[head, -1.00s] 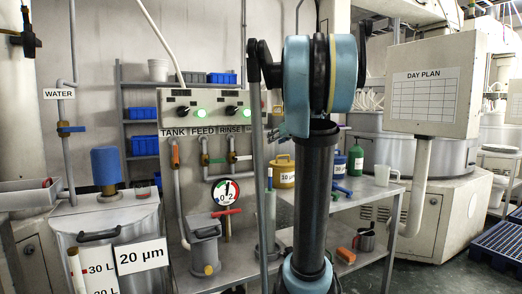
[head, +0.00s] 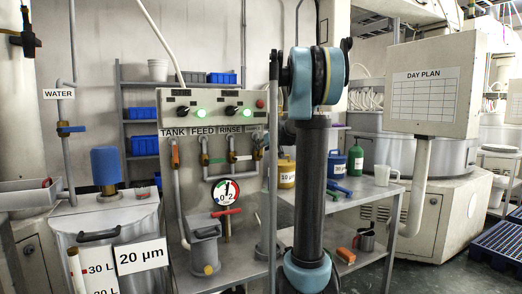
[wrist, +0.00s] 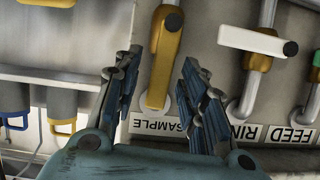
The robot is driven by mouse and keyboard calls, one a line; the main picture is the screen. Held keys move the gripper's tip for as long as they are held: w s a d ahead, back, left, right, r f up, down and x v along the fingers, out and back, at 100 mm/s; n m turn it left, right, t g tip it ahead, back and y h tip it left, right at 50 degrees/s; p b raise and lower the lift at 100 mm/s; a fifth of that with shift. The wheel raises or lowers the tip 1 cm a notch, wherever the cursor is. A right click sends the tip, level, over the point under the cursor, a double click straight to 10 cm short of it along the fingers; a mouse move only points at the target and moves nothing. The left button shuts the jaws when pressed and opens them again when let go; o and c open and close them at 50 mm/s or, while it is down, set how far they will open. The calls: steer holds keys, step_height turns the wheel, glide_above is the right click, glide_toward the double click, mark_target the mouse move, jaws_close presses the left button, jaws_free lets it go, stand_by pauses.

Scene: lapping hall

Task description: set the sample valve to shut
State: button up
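In the wrist view, which shows the panel upside down, the sample valve has an ochre lever (wrist: 161,65) with a dark pivot knob at its upper end. The lever runs down toward the SAMPLE label (wrist: 158,127). My gripper (wrist: 155,85) is open, with one blue-grey finger on each side of the lever's lower part; I see gaps and cannot tell any contact. In the head view, my arm covers the gripper, and the sample end of the panel (head: 258,115) is partly hidden.
The white rinse valve lever (wrist: 257,40) lies crosswise just right of the sample valve in the wrist view. A green-tipped feed valve lever (wrist: 291,48) is farther right. In the head view, a bench (head: 362,197) with jugs stands right of the panel, and a pressure gauge (head: 225,192) hangs below it.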

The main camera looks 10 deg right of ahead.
steer(key=shift+x, duration=0.85)
jaws_close()
steer(key=shift+a, duration=0.1)
